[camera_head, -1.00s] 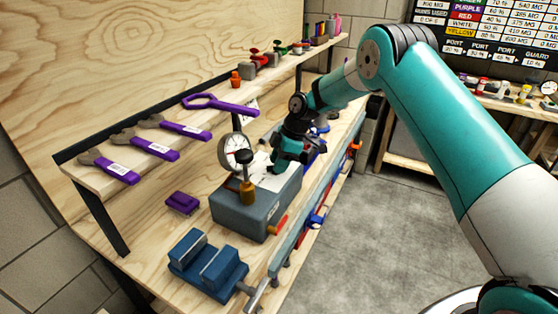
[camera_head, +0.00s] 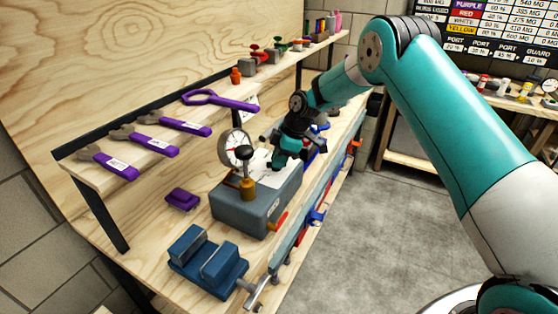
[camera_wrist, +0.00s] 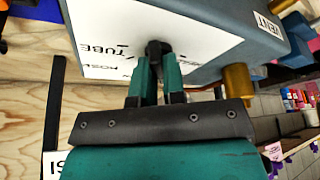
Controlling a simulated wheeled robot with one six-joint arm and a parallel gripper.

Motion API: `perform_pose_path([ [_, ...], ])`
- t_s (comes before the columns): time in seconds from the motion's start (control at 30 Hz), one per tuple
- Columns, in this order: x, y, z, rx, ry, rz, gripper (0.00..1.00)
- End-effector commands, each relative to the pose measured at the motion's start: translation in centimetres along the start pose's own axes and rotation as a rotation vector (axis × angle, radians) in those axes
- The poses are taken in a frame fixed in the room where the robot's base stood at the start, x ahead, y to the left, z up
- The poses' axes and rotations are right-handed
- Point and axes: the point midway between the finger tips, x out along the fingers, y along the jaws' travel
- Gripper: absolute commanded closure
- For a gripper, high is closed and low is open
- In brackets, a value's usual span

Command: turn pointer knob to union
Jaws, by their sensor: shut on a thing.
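The pointer knob (camera_wrist: 155,47) is a small dark knob on the white label plate (camera_wrist: 195,30) of a grey-blue box. My gripper (camera_wrist: 156,62) is shut on the knob in the wrist view, with its teal fingers on either side of it. The plate shows the words "TUBE" and "HOSE" beside the knob, partly covered; I cannot read "UNION", and the knob's exact pointing is hidden by the fingers. In the head view the box (camera_head: 240,213) stands on the bench, and my arm hides the knob there.
A gauge (camera_head: 235,148) and a brass fitting (camera_head: 247,188) with a black knob stand on the box. A blue vise (camera_head: 207,262) and a purple block (camera_head: 183,200) are nearby. A shelf with purple wrenches (camera_head: 157,147) runs above.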

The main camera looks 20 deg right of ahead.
Motion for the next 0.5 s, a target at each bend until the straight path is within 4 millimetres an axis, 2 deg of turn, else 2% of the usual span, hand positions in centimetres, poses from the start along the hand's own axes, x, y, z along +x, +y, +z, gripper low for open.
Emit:
perform_pose_path([
  [0.5, 0.09, -0.27, -0.02, 0.360, 0.000, 0.152, 1.00],
])
